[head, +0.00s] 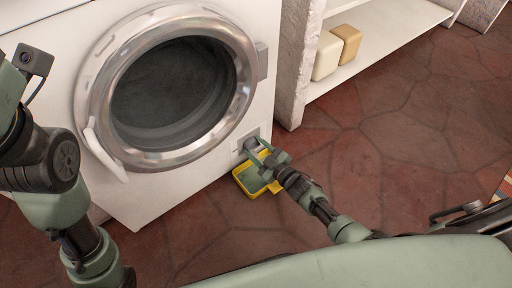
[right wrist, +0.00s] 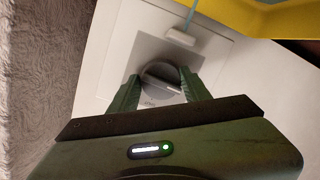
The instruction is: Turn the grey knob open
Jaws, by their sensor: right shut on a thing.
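The grey knob (right wrist: 160,76) sits on a grey panel at the lower right of the white washing machine (head: 205,195). In the head view the knob is small and largely hidden by my gripper. My right gripper (head: 262,155) reaches the panel from the right. In the right wrist view my right gripper (right wrist: 158,84) has one finger on each side of the knob, shut on it. Part of the knob's face is hidden by the gripper body. My left arm shows at the left of the head view, but its gripper is out of view.
A yellow tray (head: 241,188) lies on the floor below the panel. It also shows in the right wrist view (right wrist: 275,18), near a small white plug on a blue cord (right wrist: 181,36). The round door (head: 88,130) is closed. A white shelf (head: 385,45) stands at the right; the red floor there is clear.

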